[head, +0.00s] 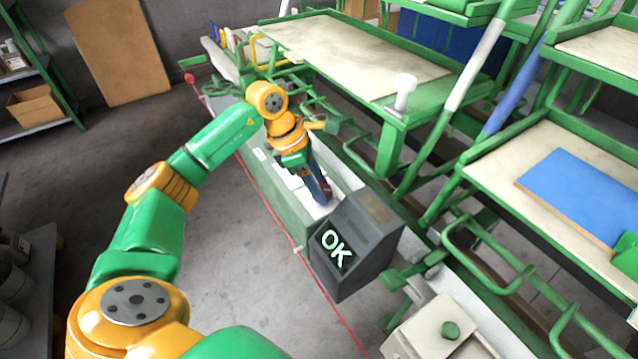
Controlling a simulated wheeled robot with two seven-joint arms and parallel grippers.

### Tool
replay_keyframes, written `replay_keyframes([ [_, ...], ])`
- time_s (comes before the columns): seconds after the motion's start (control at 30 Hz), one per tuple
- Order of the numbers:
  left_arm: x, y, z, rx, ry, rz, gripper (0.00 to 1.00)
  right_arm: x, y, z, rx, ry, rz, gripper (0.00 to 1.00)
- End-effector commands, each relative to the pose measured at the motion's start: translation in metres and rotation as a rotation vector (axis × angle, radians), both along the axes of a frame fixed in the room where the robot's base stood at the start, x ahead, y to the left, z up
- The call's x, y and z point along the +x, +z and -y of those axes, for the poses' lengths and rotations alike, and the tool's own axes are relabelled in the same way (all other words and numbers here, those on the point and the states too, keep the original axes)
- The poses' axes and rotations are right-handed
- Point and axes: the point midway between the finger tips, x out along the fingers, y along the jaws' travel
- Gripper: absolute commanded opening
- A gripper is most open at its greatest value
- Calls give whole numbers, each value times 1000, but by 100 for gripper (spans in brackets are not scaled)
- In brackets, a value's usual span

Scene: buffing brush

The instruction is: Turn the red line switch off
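A dark grey box (370,240) with a screen reading "OK" (337,248) stands in front. My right gripper is not in view.
A thin red line (262,200) runs along the bench's left side, with a red knob (189,77) near its far end. Green-framed tables (355,50) and rails crowd the right. A blue panel (590,195) lies on the right table. Floor at left is clear.

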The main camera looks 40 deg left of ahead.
Motion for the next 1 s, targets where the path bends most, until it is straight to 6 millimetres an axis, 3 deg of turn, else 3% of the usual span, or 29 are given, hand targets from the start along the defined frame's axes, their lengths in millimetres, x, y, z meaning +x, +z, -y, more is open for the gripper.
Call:
replay_keyframes([
  [0.03, 0, 0, 0, -1, 0, -1, 16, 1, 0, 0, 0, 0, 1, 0],
  [0.1, 0, 0, 0, -1, 0, -1, 0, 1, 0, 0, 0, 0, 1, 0],
  [0.53, -1, -1, 1, 0, 108, 0, 0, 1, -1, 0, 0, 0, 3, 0],
  [1.0, -2, -1, 3, 0, 529, 2, 0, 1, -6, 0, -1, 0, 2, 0],
])
